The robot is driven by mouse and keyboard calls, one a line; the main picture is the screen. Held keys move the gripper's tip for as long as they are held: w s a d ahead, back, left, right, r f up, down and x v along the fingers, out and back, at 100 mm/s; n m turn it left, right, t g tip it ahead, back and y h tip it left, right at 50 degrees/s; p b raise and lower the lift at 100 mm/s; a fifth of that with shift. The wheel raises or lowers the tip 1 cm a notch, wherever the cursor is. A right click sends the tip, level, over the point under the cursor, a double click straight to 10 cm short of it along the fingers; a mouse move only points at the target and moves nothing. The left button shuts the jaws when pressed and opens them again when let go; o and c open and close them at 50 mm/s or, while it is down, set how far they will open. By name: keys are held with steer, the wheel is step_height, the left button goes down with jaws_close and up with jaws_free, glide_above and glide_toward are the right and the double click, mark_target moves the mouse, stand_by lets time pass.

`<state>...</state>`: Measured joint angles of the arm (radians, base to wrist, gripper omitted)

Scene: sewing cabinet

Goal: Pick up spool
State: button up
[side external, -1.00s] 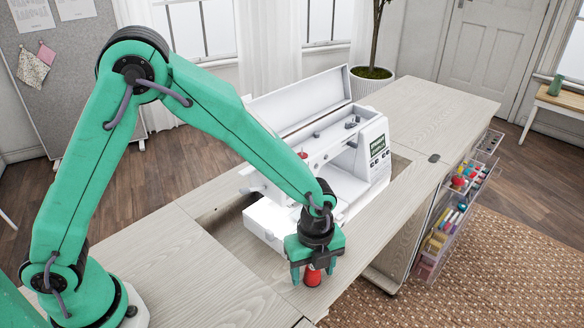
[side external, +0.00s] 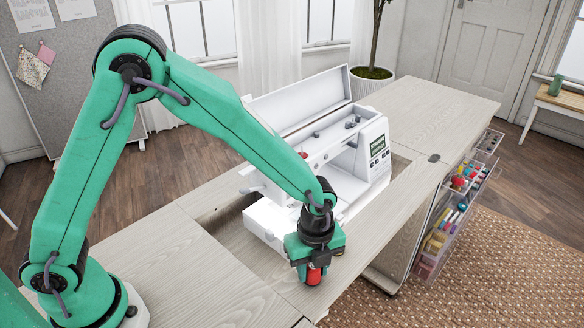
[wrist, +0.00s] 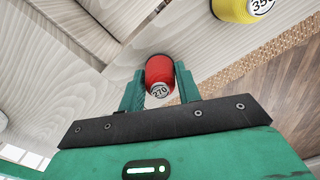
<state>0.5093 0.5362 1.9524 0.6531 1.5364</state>
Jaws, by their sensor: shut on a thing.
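A red spool (side external: 314,276) stands on the pale wood cabinet top near its front edge. In the wrist view the red spool (wrist: 160,72) shows a round end marked 270. My gripper (side external: 314,268) points down over the spool, with its fingers at the spool's sides. In the wrist view the green fingers of my gripper (wrist: 160,88) close on the spool from left and right. The side view does not show a clear gap under the spool.
A white sewing machine (side external: 372,150) with its lid up stands in the cabinet opening behind my gripper. A yellow spool (wrist: 236,8) marked 350 lies near in the wrist view. Clear organisers (side external: 440,240) with coloured supplies hang on the cabinet's right side.

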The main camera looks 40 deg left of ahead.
steer(key=shift+r, duration=0.75)
step_height(320, 180, up, 2)
steer(key=shift+r, duration=0.25)
steer(key=s+d+r, duration=0.5)
steer(key=s+r, duration=0.1)
steer(key=s, duration=0.4)
steer(key=shift+d+r, duration=0.3)
steer(key=shift+d, duration=0.1)
steer(key=w+a+r+n, duration=0.1)
steer(key=w+a+r, duration=0.15)
steer(key=w, duration=0.55)
steer(key=w+a+r+n, duration=0.1)
steer(key=w+a+n, duration=0.15)
steer(key=w, duration=0.55)
steer(key=w+a+r+n, duration=0.2)
steer(key=w+a+r, duration=0.1)
steer(key=w+a, duration=1.1)
steer(key=shift+a, duration=0.55)
steer(key=shift+a+n, duration=0.15)
steer(key=shift+n, duration=0.1)
